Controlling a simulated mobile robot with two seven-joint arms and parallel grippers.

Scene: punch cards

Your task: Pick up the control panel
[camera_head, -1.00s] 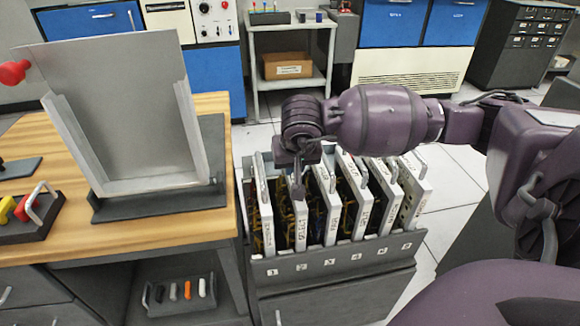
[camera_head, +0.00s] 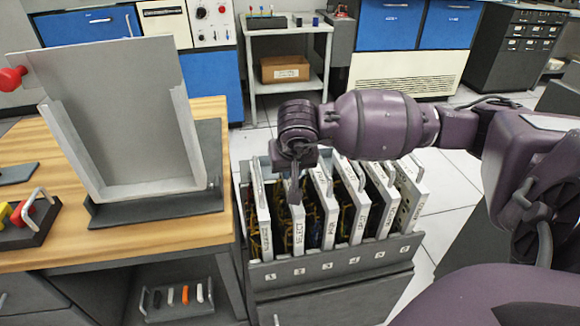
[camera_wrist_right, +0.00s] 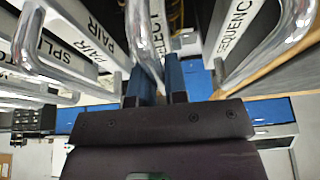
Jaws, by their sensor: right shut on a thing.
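Several white-edged control panels stand upright side by side in a grey rack (camera_head: 335,258) with numbered slots. The panel still stands in the rack. My left gripper is in neither view.
A wooden bench (camera_head: 212,112) with a tilted metal frame (camera_head: 125,120) stands to the left. Neighbouring panels with handles, such as SEQUENCE (camera_wrist_right: 236,28), stand close on both sides. A cart (camera_head: 290,90) and blue cabinets are behind. The space above the rack is clear apart from my arm.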

